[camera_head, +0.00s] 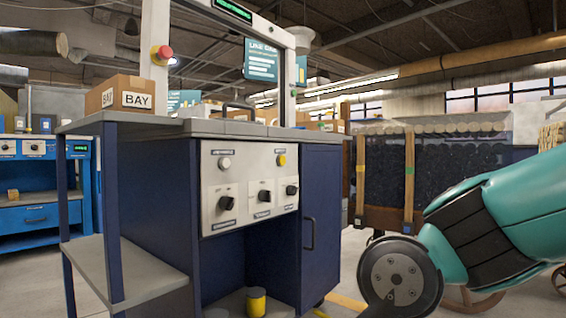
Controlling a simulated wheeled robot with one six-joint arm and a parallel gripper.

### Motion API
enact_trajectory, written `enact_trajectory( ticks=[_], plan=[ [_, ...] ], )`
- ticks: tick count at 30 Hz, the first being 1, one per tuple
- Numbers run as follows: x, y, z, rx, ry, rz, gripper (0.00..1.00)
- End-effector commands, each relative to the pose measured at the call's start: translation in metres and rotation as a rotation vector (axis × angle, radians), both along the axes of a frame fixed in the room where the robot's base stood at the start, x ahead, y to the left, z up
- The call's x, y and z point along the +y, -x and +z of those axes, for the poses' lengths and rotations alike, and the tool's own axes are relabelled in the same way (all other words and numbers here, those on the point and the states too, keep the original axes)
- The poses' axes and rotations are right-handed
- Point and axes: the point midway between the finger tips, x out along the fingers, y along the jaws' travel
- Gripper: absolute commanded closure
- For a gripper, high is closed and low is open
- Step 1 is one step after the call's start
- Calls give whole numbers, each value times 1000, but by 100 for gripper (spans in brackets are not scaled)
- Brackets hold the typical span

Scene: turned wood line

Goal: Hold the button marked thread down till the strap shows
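A pale control panel (244,182) is on the front of a dark blue workstation. It has a white round button (224,163) at upper left and a yellow button (282,160) at upper right. Small dark labels sit above the buttons, too small to read, so I cannot tell which is marked thread. Three black knobs (264,196) sit in a row below. I cannot make out a strap at the workstation. My gripper is not in view; only a teal and black part of my arm shows at the right, apart from the panel.
The workstation's grey top (200,127) holds a cardboard box marked BAY (119,97). A red stop button (162,54) is on the frame post. A lower side shelf (120,268) juts out left. A blue bench (40,215) stands far left. A caged dark stack (440,170) is behind right.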

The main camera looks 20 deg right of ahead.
Motion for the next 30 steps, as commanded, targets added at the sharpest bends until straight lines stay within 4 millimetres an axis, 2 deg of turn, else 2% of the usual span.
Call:
enact_trajectory(
  ticks=[2,11,30],
  plan=[
    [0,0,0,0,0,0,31],
    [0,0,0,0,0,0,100],
    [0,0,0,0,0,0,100]
  ],
)
